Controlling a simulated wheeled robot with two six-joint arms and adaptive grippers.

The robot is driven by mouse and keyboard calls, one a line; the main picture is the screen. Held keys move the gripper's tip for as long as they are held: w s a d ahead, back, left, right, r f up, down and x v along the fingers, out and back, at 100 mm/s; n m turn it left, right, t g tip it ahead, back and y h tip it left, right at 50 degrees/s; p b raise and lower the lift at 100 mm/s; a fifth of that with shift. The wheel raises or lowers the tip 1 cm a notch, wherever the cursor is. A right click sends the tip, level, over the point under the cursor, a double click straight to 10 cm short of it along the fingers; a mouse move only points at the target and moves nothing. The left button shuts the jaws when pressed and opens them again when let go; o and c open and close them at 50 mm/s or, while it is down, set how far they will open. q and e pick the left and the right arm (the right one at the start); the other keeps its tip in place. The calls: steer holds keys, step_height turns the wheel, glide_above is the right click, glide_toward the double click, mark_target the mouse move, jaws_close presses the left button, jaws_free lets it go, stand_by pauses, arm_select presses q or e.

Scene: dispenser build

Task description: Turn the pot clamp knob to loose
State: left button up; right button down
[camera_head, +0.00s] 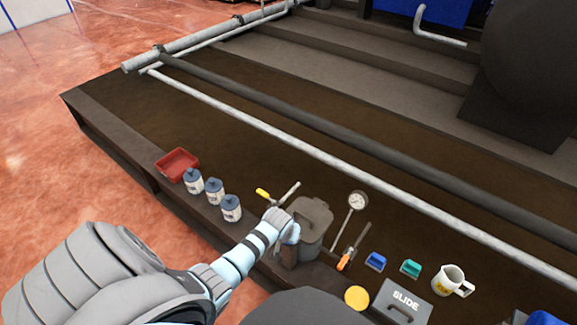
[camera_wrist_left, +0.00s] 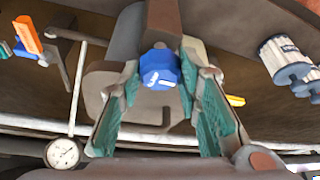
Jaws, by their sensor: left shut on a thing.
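The grey pot (camera_head: 311,221) with its dark lid stands on the brown bench near the front edge. The pot clamp knob (camera_wrist_left: 160,68) is blue and faceted with small white marks, and shows in the left wrist view against the grey body. My left gripper (camera_wrist_left: 160,82) is shut on the knob, with a green-padded finger on each side of it. In the head view my left gripper (camera_head: 282,226) is at the pot's left side, and the knob is hidden there. I cannot read the knob's setting. My right gripper is out of view.
Several items surround the pot: a dial gauge (camera_head: 357,201), an orange-handled tool (camera_head: 345,261), a yellow-handled tool (camera_head: 264,194), a SLIDE box (camera_head: 402,303) and a mug (camera_head: 449,280). Three blue-topped bottles (camera_head: 214,191) and a red tray (camera_head: 177,163) are left. Pipes (camera_head: 300,150) run behind.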

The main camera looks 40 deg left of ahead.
arm_select(q)
steer(key=shift+n+p, duration=0.35)
steer(key=shift+n, duration=0.25)
steer(key=o, duration=1.1)
steer(key=shift+o, duration=0.2)
steer(key=v, duration=1.2)
steer(key=shift+d, duration=0.25)
